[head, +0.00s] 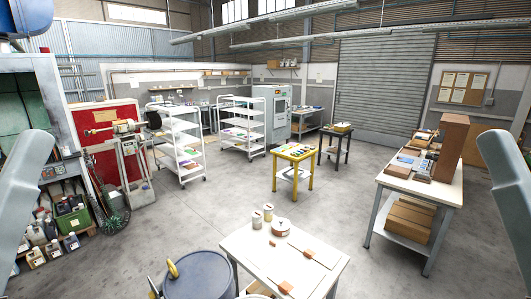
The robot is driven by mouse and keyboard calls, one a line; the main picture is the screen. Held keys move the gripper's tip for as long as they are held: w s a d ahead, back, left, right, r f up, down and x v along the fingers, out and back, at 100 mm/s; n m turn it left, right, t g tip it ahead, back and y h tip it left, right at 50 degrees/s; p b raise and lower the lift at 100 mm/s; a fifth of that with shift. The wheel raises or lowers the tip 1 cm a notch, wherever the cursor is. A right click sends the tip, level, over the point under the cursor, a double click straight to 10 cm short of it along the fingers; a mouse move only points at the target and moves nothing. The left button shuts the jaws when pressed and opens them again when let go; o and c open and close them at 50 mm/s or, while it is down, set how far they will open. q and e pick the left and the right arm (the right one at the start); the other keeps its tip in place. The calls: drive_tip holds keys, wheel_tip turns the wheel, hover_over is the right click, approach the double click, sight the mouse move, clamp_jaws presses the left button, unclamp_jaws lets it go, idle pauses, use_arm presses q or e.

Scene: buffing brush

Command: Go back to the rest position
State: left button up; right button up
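Grey links of my two arms rise at the left and right edges of the head view. Neither gripper shows; both are outside the picture, so I cannot see whether they are open, shut or holding anything. A buffing machine (125,127) stands on a pedestal at the left, in front of a red panel (105,140). No loose brush can be made out clearly at this distance.
A white table (250,240) with cans, a lidded pot (280,227) and wooden blocks is nearest. A blue-grey drum (197,275) stands left of it. A workbench (425,186), yellow table (294,152) and white shelf carts (178,143) stand beyond. The middle floor is clear.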

use_arm(q)
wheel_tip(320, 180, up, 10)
drive_tip(key=p, duration=0.6)
drive_tip(key=shift+p, duration=0.3)
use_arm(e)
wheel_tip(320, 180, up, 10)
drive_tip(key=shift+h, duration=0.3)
